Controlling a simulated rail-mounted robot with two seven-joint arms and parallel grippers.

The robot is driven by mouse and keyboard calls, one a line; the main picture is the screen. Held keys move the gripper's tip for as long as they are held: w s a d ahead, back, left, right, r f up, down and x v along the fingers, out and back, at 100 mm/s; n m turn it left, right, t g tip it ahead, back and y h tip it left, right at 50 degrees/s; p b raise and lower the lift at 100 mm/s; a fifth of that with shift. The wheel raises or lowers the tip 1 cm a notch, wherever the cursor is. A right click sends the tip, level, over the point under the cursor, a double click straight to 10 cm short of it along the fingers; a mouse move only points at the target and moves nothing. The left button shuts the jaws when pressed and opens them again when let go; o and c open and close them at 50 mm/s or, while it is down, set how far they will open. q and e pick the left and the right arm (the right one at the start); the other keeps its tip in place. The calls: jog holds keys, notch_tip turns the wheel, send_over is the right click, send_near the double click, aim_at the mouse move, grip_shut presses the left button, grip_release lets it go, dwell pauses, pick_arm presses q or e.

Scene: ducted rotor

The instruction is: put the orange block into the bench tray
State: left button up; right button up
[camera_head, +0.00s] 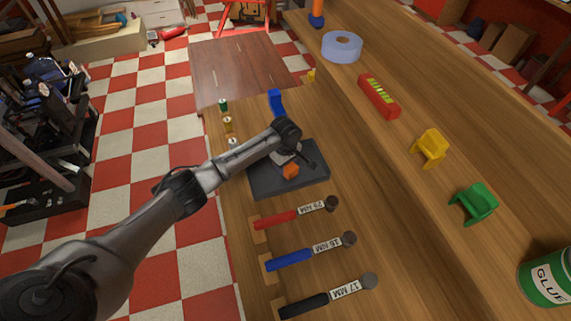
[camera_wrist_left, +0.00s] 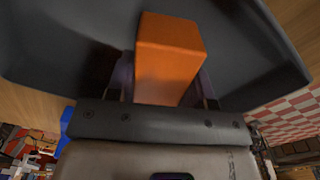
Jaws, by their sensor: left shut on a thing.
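The orange block (camera_head: 291,171) is between the fingers of my left gripper (camera_head: 295,160), which is shut on it. In the left wrist view the orange block (camera_wrist_left: 170,52) sticks out past the fingers, with its lower end hidden by them. The dark grey bench tray (camera_head: 262,187) lies on the wooden bench, below the block in the head view. The tray (camera_wrist_left: 255,55) also fills most of the background in the left wrist view. I cannot tell whether the block touches the tray floor. My right gripper is not in view.
A raised shelf at right holds a tape roll (camera_head: 342,46), red level (camera_head: 379,96), yellow clamp (camera_head: 429,147) and green clamp (camera_head: 474,203).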

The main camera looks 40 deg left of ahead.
pick_arm(q)
jog(key=shift+f, duration=0.1)
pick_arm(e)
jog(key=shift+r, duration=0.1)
pick_arm(q)
jog(key=o, duration=0.9)
jog(key=shift+o, duration=0.3)
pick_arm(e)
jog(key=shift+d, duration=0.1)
pick_arm(q)
notch_tip(320, 180, up, 12)
jog(key=p, duration=0.2)
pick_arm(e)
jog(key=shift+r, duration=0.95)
